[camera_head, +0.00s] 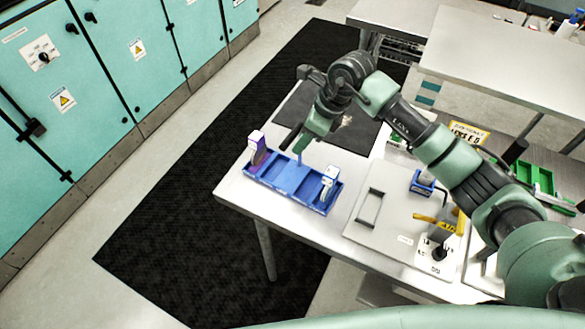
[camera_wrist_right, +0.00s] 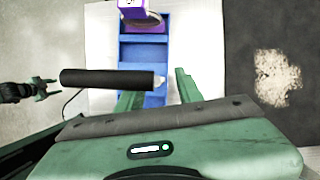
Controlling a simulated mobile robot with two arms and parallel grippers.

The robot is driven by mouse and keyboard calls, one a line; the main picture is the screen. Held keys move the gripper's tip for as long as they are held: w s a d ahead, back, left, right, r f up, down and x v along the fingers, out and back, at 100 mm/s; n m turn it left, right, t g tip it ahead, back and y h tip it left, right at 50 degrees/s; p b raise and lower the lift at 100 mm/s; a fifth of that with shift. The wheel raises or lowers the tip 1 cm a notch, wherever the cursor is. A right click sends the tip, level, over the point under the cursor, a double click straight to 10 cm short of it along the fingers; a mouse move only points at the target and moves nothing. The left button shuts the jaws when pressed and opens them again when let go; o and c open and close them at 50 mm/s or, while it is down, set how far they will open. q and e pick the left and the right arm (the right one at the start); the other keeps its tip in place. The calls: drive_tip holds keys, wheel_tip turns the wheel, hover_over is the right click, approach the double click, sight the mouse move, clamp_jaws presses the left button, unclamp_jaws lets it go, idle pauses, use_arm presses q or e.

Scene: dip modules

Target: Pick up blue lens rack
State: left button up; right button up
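The blue lens rack (camera_head: 285,180) is a long, shallow tray with an upright handle in its middle, on the left end of the white table. A purple and white item (camera_head: 257,148) stands at its left end and a white and blue item (camera_head: 329,180) at its right end. My right gripper (camera_head: 302,146) is just above the rack's middle, by the handle. In the right wrist view, its fingers (camera_wrist_right: 159,92) are apart, with the blue rack (camera_wrist_right: 143,52) showing between and beyond them. Whether they touch the handle is unclear.
A grey board (camera_head: 385,228) with a black handle lies right of the rack. A small blue device (camera_head: 421,183) and a yellow-handled valve (camera_head: 438,226) stand on that side. A green bin (camera_head: 535,177) is farther right. Dark matting (camera_head: 190,225) covers the floor.

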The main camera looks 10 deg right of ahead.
drive_tip(key=shift+x, duration=0.9)
clamp_jaws()
drive_tip(key=shift+r, duration=0.1)
drive_tip(key=shift+a+r, duration=0.1)
idle(0.5)
